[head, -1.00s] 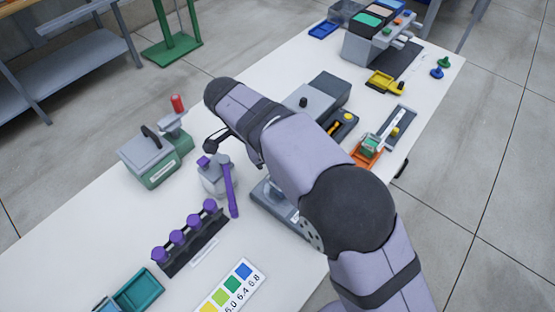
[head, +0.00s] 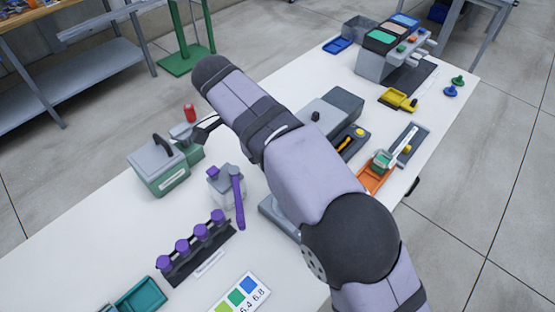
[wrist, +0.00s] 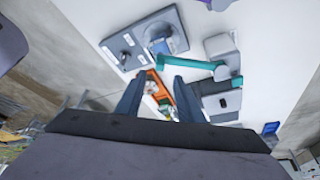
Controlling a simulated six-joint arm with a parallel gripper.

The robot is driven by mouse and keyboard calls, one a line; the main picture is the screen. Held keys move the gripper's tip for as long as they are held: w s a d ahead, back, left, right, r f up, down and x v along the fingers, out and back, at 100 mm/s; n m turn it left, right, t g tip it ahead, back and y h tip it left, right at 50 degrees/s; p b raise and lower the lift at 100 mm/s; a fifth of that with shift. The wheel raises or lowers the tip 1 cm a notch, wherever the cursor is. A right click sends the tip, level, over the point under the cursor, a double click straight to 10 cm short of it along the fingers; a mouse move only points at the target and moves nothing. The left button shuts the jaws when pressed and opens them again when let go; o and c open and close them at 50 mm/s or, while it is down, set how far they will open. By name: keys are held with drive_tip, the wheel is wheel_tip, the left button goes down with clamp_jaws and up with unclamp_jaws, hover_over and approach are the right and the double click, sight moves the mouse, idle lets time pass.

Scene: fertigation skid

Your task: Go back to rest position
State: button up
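My arm rises from the lower right of the head view and bends over the white bench (head: 85,250). In that view only part of my gripper (head: 205,130) shows, below the arm's upper bend and near the grey-green case (head: 158,168). In the wrist view my gripper (wrist: 158,95) has two dark fingers spread apart with nothing held between them. The orange tray (wrist: 158,88) appears beyond the fingers, not touching them as far as I can tell. It also shows at the right in the head view (head: 372,180).
A grey bottle with a purple handle (head: 226,188), a rack of purple-capped vials (head: 200,250) and a colour chart (head: 240,298) stand on the near bench.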

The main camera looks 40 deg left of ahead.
drive_tip(key=w+d+f+n+g+p, duration=0.15)
drive_tip(key=w+d, duration=0.45)
drive_tip(key=d, duration=0.6)
drive_tip(key=w+d+f+n+g, duration=0.15)
drive_tip(key=w+d, duration=0.45)
drive_tip(key=d, duration=0.6)
drive_tip(key=s+d+f+n, duration=0.1)
drive_tip(key=s+d+f, duration=0.1)
drive_tip(key=s+d, duration=0.2)
drive_tip(key=s+d+f+n+y+p, duration=0.1)
drive_tip(key=s+d, duration=0.3)
drive_tip(key=d, duration=0.7)
drive_tip(key=s+d+f+n+y, duration=0.1)
drive_tip(key=s+d+f, duration=0.1)
drive_tip(key=s+d, duration=0.2)
drive_tip(key=d, duration=0.3)
drive_tip(key=shift+d+f+n+g, duration=0.2)
drive_tip(key=shift+f+n+g, duration=0.1)
drive_tip(key=shift+f, duration=0.05)
